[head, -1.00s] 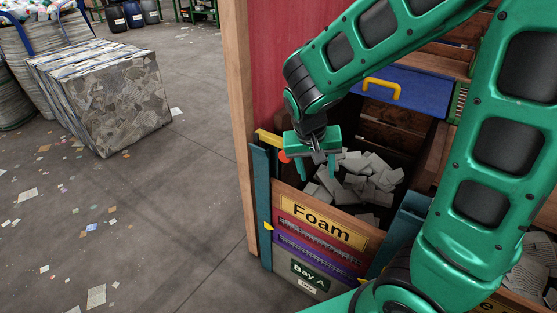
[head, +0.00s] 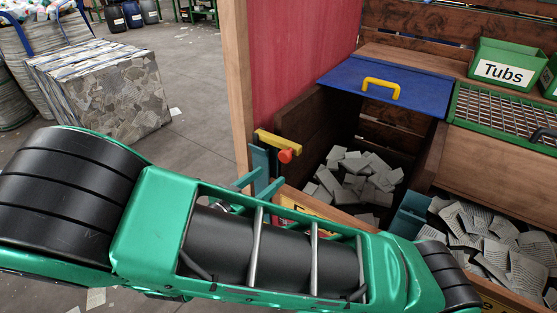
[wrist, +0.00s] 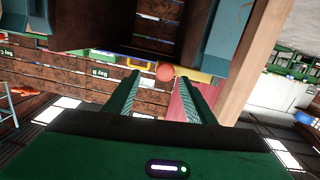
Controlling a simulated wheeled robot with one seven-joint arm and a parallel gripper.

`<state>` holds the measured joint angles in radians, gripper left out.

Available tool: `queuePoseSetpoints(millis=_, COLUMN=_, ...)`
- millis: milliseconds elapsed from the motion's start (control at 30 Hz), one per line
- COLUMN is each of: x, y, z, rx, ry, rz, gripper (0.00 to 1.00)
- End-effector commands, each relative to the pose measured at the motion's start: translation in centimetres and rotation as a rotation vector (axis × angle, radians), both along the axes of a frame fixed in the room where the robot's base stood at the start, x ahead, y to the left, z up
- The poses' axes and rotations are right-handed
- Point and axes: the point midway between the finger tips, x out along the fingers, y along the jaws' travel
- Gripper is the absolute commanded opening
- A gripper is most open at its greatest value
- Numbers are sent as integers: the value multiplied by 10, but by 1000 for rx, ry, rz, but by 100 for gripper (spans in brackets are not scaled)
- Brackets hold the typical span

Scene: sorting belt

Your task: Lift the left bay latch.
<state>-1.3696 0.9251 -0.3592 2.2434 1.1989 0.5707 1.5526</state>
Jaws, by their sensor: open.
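The left bay latch is a yellow bar (head: 278,141) with an orange-red knob (head: 286,156), on the left side of the Foam bay, beside the wooden post. In the wrist view the knob (wrist: 165,72) shows just past the fingertips, in the gap between them, with the yellow bar (wrist: 196,76) behind it. My gripper (wrist: 159,80) is open and empty. In the head view its green fingers (head: 257,185) show just below and left of the knob, partly hidden by my arm. I cannot tell whether they touch the latch.
The bay holds grey foam pieces (head: 345,175). A blue lid (head: 400,95) with a yellow handle (head: 381,88) lies behind it. A wooden post (head: 240,80) stands left of the latch. A paper bale (head: 105,95) sits on the floor at left.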

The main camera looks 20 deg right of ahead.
Motion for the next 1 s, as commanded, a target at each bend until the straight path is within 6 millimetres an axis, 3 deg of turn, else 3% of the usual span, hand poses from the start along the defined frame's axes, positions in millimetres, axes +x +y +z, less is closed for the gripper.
queuePoseSetpoints(millis=100, x=-2, y=15, z=5, rx=-24, ry=-78, rz=38, gripper=50)
queuePoseSetpoints(millis=267, x=0, y=15, z=7, rx=-30, ry=-111, rz=52, gripper=50)
queuePoseSetpoints(millis=733, x=44, y=-47, z=7, rx=-29, ry=-107, rz=48, gripper=50)
queuePoseSetpoints(millis=1000, x=59, y=-66, z=7, rx=-28, ry=-107, rz=50, gripper=50)
